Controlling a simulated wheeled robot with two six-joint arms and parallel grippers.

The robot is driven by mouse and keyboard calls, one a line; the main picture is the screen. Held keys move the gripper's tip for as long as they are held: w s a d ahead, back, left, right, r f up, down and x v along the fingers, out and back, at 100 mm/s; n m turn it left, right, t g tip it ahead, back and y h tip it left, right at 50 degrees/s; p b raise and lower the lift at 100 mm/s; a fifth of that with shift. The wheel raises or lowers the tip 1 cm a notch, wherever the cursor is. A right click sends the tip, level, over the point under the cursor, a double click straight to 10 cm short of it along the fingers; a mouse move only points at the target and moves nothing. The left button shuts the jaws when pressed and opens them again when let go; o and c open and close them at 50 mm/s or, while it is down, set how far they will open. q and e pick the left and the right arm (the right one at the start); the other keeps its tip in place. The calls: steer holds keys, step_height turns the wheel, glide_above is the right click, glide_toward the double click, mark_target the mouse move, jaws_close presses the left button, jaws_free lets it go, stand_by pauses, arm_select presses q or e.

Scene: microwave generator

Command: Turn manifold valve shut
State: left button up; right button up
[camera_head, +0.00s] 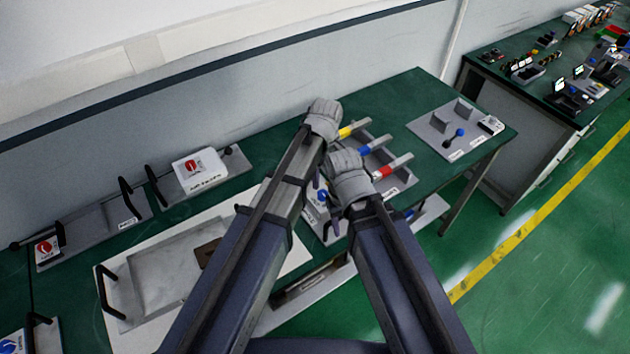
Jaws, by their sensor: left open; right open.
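A grey unit with several light handles banded yellow (345,131), blue (365,149) and red (381,173) lies on the green bench, right of my grippers. To its right, a grey plate (425,128) bears upright blocks and a small dark part with a blue knob (460,132). I cannot tell which is the manifold valve. My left gripper (324,112) is open by the banded unit's upper left end. My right gripper (346,168) is open lower down, by its left side, covering part of it. Contact with the unit cannot be told. The fingertips are hard to make out.
A white board with a grey tray (140,268) and black handle lies at left. A second bench (550,90) with small devices is at upper right. Green floor lies beyond the bench edge.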

mark_target(323, 194)
arm_select(q)
steer(key=shift+w+a, duration=0.1)
steer(key=shift+w, duration=0.05)
steer(key=shift+f, duration=0.1)
step_height(323, 194, down, 8)
steer(key=b, duration=0.8)
steer(key=shift+r, duration=0.2)
steer(key=shift+r, duration=0.1)
steer(key=shift+c, duration=0.3)
jaws_close()
